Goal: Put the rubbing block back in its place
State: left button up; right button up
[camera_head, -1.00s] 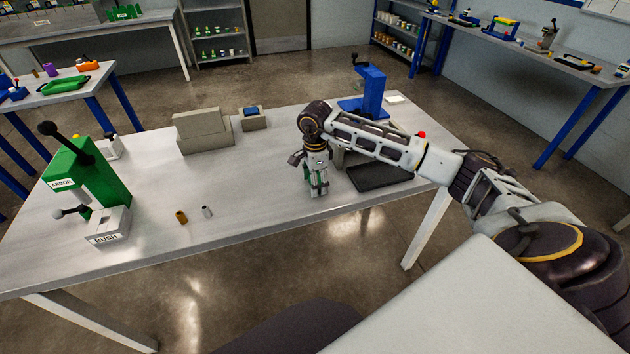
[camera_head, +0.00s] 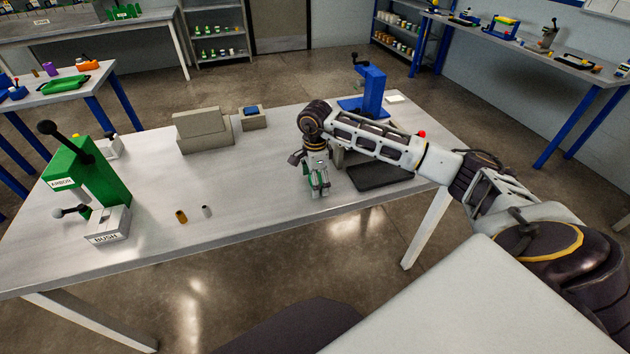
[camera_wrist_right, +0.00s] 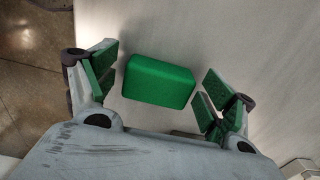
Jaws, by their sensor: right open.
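The rubbing block is a green rectangular block (camera_wrist_right: 160,82) lying on the grey table top in the right wrist view. My right gripper (camera_wrist_right: 158,84) is open, with its green-padded fingers on either side of the block and a gap showing at each side. In the head view my right gripper (camera_head: 319,188) points down at the table near its front edge, and the block is hard to tell from the green pads. My left gripper is not in view.
A dark tray (camera_head: 378,176) lies right of my gripper, with a blue press (camera_head: 373,90) behind. A grey stepped block (camera_head: 203,132) and a grey holder with a blue top (camera_head: 252,119) stand further back. A green arbor press (camera_head: 90,180) and two small bushings (camera_head: 182,217) are left.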

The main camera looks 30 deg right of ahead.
jog(key=shift+r, duration=0.35)
notch_tip(320, 180, up, 6)
jog(key=shift+f+b, duration=0.25)
jog(key=shift+b, duration=0.05)
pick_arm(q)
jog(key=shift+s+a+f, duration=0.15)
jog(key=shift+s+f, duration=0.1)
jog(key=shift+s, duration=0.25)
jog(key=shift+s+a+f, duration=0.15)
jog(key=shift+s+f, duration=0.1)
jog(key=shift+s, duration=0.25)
pick_arm(e)
notch_tip(320, 180, up, 6)
jog(key=shift+f, duration=0.1)
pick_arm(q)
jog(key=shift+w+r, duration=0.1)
pick_arm(e)
jog(key=shift+a, duration=0.15)
